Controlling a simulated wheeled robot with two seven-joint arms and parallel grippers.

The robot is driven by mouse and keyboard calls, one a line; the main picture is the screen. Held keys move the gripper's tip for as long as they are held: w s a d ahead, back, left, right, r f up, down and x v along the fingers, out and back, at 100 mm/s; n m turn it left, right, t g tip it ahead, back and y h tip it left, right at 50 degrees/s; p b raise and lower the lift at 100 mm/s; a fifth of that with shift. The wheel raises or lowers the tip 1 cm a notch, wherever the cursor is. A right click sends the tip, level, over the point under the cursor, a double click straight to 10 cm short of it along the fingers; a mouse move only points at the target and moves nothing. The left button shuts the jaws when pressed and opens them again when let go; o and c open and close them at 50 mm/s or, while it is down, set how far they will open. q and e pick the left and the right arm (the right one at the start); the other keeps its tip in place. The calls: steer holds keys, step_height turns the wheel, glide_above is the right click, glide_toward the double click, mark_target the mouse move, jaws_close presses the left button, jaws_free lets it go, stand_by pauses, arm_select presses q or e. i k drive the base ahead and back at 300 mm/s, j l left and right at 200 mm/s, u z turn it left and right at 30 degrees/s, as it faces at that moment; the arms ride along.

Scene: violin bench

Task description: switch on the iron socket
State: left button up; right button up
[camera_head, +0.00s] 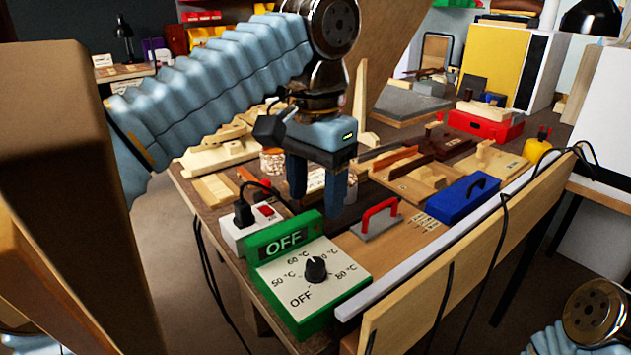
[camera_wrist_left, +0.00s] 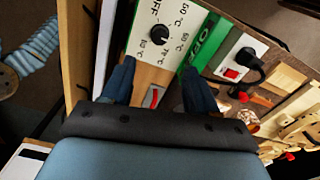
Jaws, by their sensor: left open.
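The iron socket (camera_head: 240,236) is a white block at the front left of the bench, with a black plug and cable in it. Its red switch (camera_head: 265,211) faces up beside the plug; socket (camera_wrist_left: 246,48) and switch (camera_wrist_left: 232,73) also show in the left wrist view. A green and white control box (camera_head: 310,285) stands just in front, its sign reading OFF and its black dial in the middle. My left gripper (camera_head: 316,206) is open and empty, fingers down, behind the box and right of the switch, apart from it. My right gripper is out of view.
A red-handled grey block (camera_head: 378,220) and a blue box (camera_head: 462,199) lie to the right. A jar (camera_head: 272,162) and wooden parts stand behind the socket. A long white strip (camera_head: 440,250) runs along the bench edge, with black cables hanging there.

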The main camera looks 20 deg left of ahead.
mark_target(266, 211)
steer(key=k, duration=1)
